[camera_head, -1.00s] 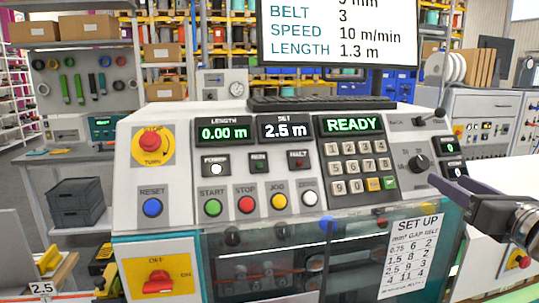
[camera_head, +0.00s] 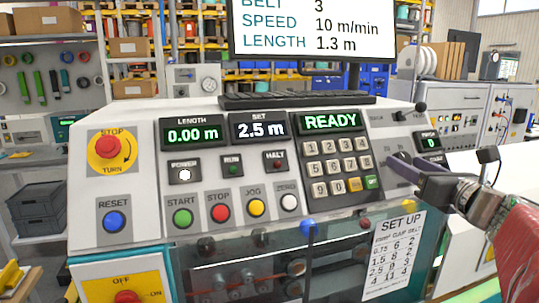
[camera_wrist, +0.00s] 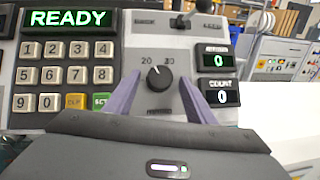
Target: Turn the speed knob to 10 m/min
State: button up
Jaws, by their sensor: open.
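The speed knob (camera_wrist: 159,79) is a round black knob on a light grey plate, right of the keypad in the wrist view. The numbers 20 and 30 show above it; the lower scale numbers are not readable. Its pale pointer mark faces up, slightly towards the 20 side. My gripper (camera_wrist: 159,85) is open, with one purple finger on each side of the knob and a gap on both sides. In the head view my gripper (camera_head: 405,164) is at the panel's right part and largely covers the knob.
The screen (camera_head: 315,28) reads SPEED 10 m/min. A READY display (camera_head: 331,122) is lit.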

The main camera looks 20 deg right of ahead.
jog(key=shift+c, duration=0.3)
jog(key=c, duration=0.9)
jog(key=shift+d, duration=0.15)
jog(key=shift+c, duration=0.4)
jog(key=shift+n+y, duration=0.3)
jog(key=shift+n, duration=0.3)
jog(key=n+y, duration=0.1)
jog(key=n, duration=0.1)
jog(key=n+y, duration=0.3)
jog(key=n, duration=0.2)
jog(key=shift+d+g+y, duration=0.3)
jog(key=shift+d+y, duration=0.1)
jog(key=n+g+y, duration=0.1)
jog(key=n, duration=0.1)
jog(key=n+g+y, duration=0.1)
jog(key=n, duration=0.2)
jog(key=n+g+y, duration=0.1)
jog(key=n, duration=0.1)
jog(key=shift+w+d+r+n+y, duration=0.2)
jog(key=shift+d+n+y, duration=0.1)
jog(key=shift+n+y, duration=0.1)
